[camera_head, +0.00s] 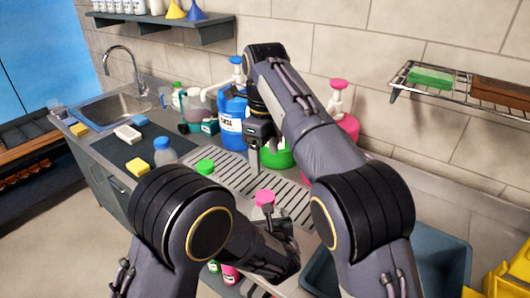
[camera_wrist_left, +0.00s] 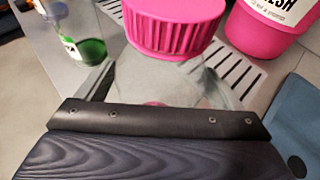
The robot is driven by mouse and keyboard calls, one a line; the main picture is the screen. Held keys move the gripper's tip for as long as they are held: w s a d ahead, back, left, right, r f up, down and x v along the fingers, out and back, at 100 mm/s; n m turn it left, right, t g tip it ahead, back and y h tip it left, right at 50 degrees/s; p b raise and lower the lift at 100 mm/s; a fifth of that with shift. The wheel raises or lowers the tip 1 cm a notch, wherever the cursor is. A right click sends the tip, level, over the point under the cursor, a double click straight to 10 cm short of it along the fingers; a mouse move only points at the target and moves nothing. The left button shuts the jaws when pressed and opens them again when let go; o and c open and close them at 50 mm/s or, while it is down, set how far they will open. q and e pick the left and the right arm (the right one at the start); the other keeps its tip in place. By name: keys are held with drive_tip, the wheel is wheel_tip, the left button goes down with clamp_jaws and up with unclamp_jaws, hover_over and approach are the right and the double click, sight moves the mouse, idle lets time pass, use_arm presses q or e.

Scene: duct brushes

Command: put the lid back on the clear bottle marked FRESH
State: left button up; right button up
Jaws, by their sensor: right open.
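A clear bottle (camera_wrist_left: 165,60) stands close in front of my left gripper (camera_wrist_left: 170,100), with a ribbed pink lid (camera_wrist_left: 172,25) over its top. The lid also shows in the head view (camera_head: 265,197), near the drainboard's front edge. The left fingers flank the bottle, but I cannot tell if they press on it. No label shows on the bottle's visible side, and its lower part is hidden. My right gripper (camera_head: 255,160) is open and points down over the drainboard behind the pink lid, apart from it, in front of a green tub.
A pink pump jug (camera_head: 341,115), whose label ends in "ESH" in the wrist view (camera_wrist_left: 285,10), stands at the back. The blue jug (camera_head: 232,120), green tub (camera_head: 280,153), green-lidded bottle (camera_head: 205,167) and blue-lidded bottle (camera_head: 163,151) crowd the counter. The sink (camera_head: 112,105) is at left.

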use_arm(q)
drive_tip(key=shift+o, duration=0.5)
drive_tip(key=shift+s, duration=0.1)
drive_tip(key=b+v, duration=0.1)
drive_tip(key=v, duration=0.6)
drive_tip(key=shift+s+r, duration=0.2)
drive_tip(key=shift+s, duration=0.1)
